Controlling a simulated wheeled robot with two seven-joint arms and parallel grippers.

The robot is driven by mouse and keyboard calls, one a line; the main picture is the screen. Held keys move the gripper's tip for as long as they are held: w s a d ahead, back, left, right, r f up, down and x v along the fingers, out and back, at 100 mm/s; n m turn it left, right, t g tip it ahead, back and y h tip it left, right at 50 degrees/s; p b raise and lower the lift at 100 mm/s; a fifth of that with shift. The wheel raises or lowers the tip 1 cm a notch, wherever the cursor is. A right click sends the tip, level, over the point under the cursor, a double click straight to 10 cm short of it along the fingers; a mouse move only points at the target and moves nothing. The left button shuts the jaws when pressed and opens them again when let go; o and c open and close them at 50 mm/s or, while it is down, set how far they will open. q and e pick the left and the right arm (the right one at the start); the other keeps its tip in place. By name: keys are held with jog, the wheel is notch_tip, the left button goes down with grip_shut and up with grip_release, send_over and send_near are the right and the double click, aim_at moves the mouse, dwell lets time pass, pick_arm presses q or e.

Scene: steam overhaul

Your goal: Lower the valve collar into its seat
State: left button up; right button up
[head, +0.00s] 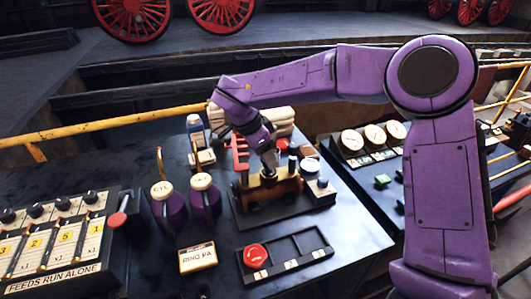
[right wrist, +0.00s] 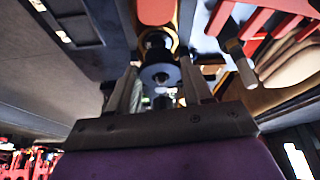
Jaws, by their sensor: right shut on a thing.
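My right gripper (head: 268,163) reaches down over a brass-coloured valve block (head: 274,187) on a dark base plate. In the right wrist view the gripper (right wrist: 162,82) has its two fingers on either side of a dark round part (right wrist: 160,74), which looks like the valve collar. It is shut on this part. In the head view the collar is hidden by the gripper and cannot be told apart. The seat is hidden too, and I cannot tell whether the collar touches it. My left gripper is not in view.
A red toothed piece (head: 240,154) stands close left of the gripper. Two purple oil cans (head: 205,197) stand left of the block. A black tray (head: 284,258) with a red round piece (head: 255,256) lies in front. Gauges (head: 374,137) stand to the right.

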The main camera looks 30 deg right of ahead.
jog(key=shift+f, duration=0.25)
jog(key=shift+f, duration=0.35)
jog(key=shift+f+p, duration=0.15)
jog(key=shift+p, duration=0.15)
jog(key=shift+f, duration=0.15)
jog(key=o, duration=1.6)
